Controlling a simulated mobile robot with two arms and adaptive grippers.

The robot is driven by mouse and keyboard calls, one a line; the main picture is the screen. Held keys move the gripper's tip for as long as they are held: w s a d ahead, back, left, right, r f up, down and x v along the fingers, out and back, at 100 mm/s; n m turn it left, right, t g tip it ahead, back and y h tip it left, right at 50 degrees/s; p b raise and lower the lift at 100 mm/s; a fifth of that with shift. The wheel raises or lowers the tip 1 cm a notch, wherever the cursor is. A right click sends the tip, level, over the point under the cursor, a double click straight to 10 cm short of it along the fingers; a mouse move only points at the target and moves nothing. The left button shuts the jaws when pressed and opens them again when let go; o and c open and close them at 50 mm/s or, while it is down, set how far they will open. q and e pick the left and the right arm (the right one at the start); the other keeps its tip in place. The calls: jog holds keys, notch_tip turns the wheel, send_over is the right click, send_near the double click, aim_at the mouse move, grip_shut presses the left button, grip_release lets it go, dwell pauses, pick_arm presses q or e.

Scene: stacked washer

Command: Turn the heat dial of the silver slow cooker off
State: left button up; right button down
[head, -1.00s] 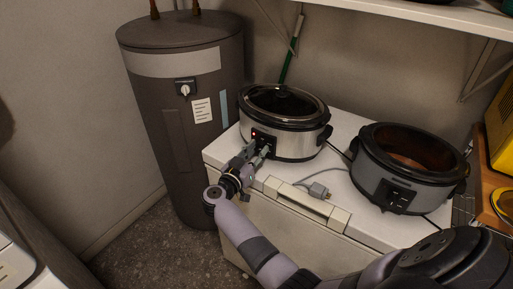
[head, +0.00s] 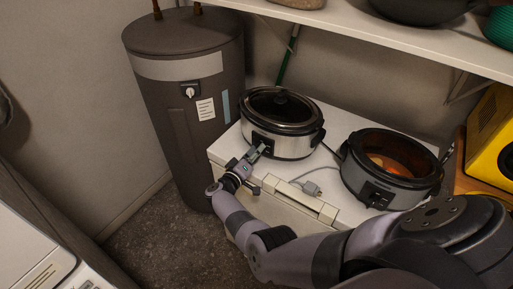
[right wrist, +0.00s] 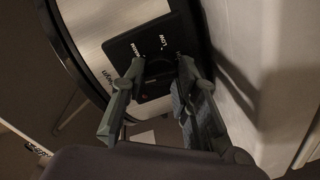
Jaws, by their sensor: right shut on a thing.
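The silver slow cooker (head: 293,146) stands on a white chest with its dark lid on. Its black control panel (head: 257,139) faces front. My right gripper (head: 261,149) reaches up to that panel from the front. In the right wrist view, its two fingertips (right wrist: 158,65) are closed on either side of the dark heat dial (right wrist: 158,69), touching it. The panel's white lettering, apparently WARM and LOW, shows beside the dial. The dial's pointer is too dark to read. My left gripper is out of view.
A grey slow cooker (head: 372,184), open with food inside, stands to the right. A plug with cord (head: 311,187) lies between the cookers near the chest's front edge. A water heater (head: 190,110) stands left. A shelf (head: 400,45) overhangs the back.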

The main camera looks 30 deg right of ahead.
jog(key=shift+r+n+p, duration=0.1)
jog(key=shift+n+p, duration=0.2)
jog(key=shift+n, duration=0.5)
jog(key=shift+w, duration=0.1)
jog(key=c, duration=1.2)
grip_release()
jog(key=shift+c, duration=0.2)
